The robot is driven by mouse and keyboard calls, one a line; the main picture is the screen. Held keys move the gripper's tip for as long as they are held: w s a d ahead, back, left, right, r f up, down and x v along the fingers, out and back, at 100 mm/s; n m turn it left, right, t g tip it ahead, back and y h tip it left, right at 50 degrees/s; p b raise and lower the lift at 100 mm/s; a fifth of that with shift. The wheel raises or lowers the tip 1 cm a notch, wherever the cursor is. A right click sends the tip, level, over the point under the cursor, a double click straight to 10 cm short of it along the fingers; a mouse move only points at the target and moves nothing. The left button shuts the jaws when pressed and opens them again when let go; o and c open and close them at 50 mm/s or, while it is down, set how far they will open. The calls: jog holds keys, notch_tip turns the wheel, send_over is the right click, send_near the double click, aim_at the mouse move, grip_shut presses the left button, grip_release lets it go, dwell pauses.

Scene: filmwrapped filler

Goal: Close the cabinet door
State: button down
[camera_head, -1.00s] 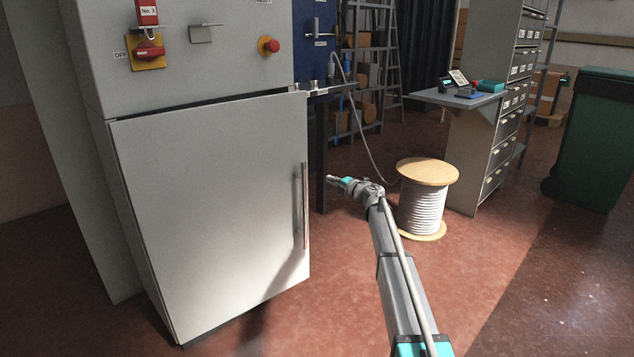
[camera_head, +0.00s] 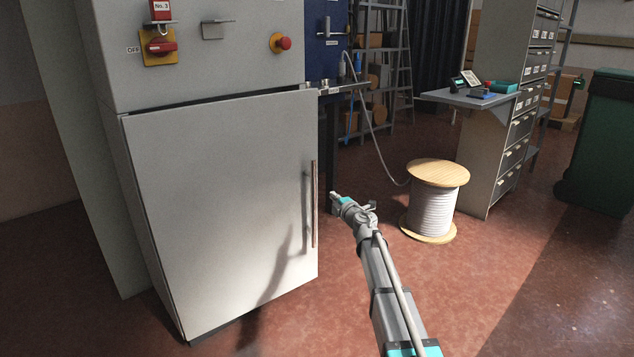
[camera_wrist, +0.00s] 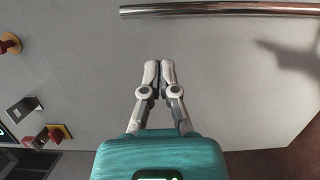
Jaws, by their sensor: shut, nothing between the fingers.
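The grey cabinet door (camera_head: 220,210) fills the lower front of the cabinet. A dark gap shows along its top, and its right edge juts slightly past the panel above, so it looks slightly ajar. Its long metal bar handle (camera_head: 314,205) runs upright near the right edge; it also spans the top of the wrist view (camera_wrist: 220,9). My gripper (camera_head: 334,196) appears just right of the handle in the head view. In the wrist view my gripper (camera_wrist: 160,66) is shut and empty, its fingertips over the door's plain face. I cannot tell whether they touch it.
Above the door are a red switch (camera_head: 160,46) and a red stop button (camera_head: 281,42). A wooden cable reel (camera_head: 436,200) stands right of my arm. Drawers (camera_head: 510,150) and a green bin (camera_head: 597,140) stand farther right. Red floor in front of the door is clear.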

aim_at(314, 177)
jog(key=shift+w, duration=0.15)
jog(key=x, duration=1.3)
jog(key=shift+w+a, duration=0.25)
jog(key=shift+a, duration=0.05)
jog(key=shift+w, duration=0.1)
